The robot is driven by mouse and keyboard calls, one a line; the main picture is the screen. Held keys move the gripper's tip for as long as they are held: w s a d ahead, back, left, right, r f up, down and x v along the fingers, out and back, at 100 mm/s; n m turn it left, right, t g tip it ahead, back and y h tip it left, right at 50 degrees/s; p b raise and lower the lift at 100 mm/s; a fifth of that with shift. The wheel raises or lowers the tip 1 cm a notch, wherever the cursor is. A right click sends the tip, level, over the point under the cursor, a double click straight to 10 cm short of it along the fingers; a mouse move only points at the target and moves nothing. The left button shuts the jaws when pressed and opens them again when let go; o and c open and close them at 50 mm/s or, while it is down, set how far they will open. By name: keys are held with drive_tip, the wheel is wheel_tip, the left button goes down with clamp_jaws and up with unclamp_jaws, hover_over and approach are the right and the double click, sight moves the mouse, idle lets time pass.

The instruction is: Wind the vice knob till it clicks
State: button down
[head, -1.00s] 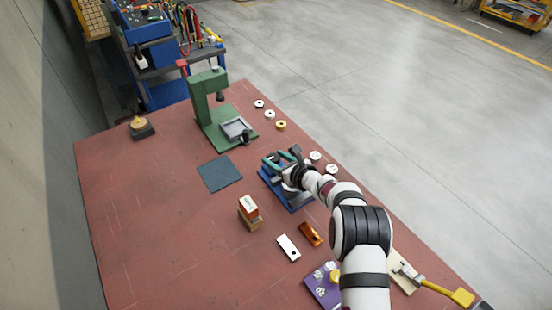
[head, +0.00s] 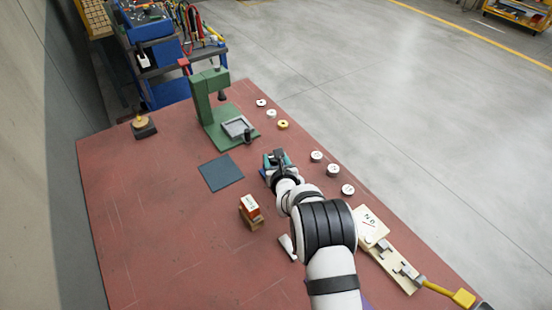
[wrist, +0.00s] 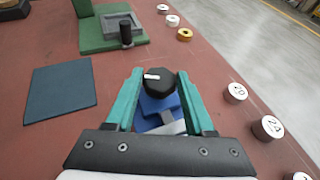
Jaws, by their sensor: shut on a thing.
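The black vice knob (wrist: 158,80), with a white mark on its top, sits between the teal fingertips of my gripper (wrist: 160,75) in the wrist view. My gripper is shut on the knob. Part of the blue vice (wrist: 160,108) shows below the knob, between the fingers. In the head view my gripper (head: 277,160) is over the vice, and my arm hides most of the vice and the knob.
A green press (head: 213,115) and a dark blue mat (head: 221,173) lie beyond and left of the vice. White numbered discs (head: 333,170) line the right table edge. Stacked blocks (head: 250,210) stand on the left. A cream board with a yellow handle (head: 397,262) is right of my arm.

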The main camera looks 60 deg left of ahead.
drive_tip(key=shift+r, duration=0.1)
drive_tip(key=shift+c, duration=1.3)
unclamp_jaws()
drive_tip(key=v, duration=1.5)
drive_tip(key=shift+s+d, duration=0.2)
drive_tip(key=shift+d, duration=0.2)
